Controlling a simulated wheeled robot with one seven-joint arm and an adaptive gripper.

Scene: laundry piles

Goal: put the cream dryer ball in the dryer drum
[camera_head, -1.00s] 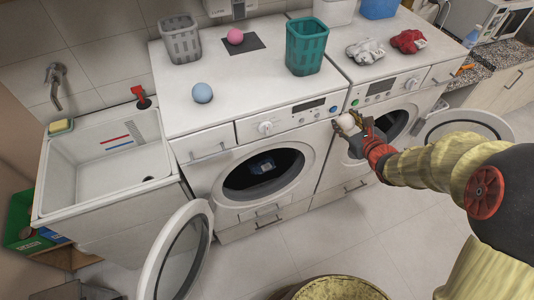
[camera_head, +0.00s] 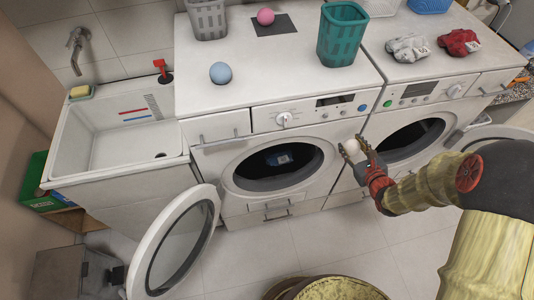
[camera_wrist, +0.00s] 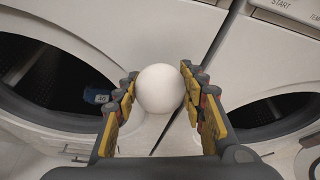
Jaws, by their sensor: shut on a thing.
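My gripper (camera_head: 353,150) is shut on the cream dryer ball (camera_head: 351,147). In the wrist view the ball (camera_wrist: 160,90) sits between the yellow-padded fingers, held clear of the machines. It is in front of the gap between two front-loaders. The left machine's open drum (camera_head: 278,166) holds a dark blue item with a pale label (camera_wrist: 100,98). The right machine's open drum (camera_head: 412,139) is dark and partly hidden by my arm; in the wrist view it is at the right (camera_wrist: 270,108). I cannot tell from markings which machine is the dryer.
The left machine's round door (camera_head: 181,243) stands open toward the left. The right door (camera_head: 490,140) is open at the far right. A blue ball (camera_head: 220,73), pink ball (camera_head: 265,16), teal basket (camera_head: 342,35) and socks (camera_head: 408,48) lie on top. A woven basket (camera_head: 335,289) stands on the floor.

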